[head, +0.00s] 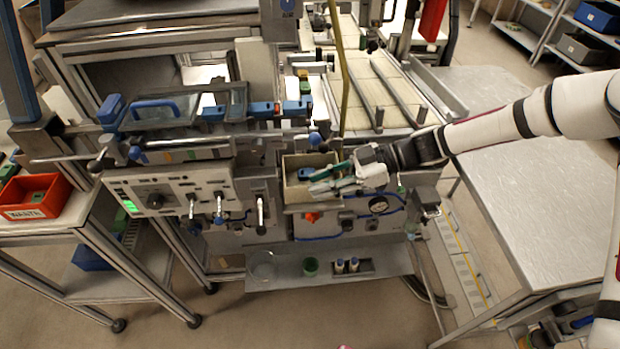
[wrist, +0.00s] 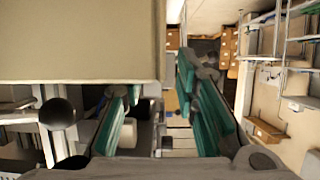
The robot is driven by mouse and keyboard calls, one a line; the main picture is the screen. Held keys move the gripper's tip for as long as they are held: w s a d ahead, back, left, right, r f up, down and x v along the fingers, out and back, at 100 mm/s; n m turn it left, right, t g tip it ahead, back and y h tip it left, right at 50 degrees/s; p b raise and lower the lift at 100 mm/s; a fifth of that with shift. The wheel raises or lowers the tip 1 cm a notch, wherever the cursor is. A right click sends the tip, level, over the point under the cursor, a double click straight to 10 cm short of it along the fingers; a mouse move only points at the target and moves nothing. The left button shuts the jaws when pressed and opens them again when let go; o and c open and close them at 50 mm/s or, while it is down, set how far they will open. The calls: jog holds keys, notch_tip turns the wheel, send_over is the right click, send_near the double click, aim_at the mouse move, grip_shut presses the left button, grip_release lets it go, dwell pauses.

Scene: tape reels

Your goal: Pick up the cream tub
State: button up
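The cream tub (head: 293,192) is an open box set in the front of the machine in the head view, with something blue inside. My gripper (head: 325,181) reaches in from the right, its green-padded fingers in front of and over the tub's right part, hiding some of it. In the wrist view a large plain cream surface (wrist: 80,42), probably the tub, fills the upper left beside the left finger. My gripper (wrist: 160,88) has its fingers apart there, with nothing held between them. Whether a finger touches the tub cannot be told.
A control panel (head: 165,194) with levers stands left of the tub. A red bin (head: 34,197) stands far left. A mostly bare metal table (head: 540,190) is on the right.

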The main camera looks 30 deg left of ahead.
jog(key=shift+x, duration=1.1)
grip_shut()
jog(key=shift+r, duration=0.1)
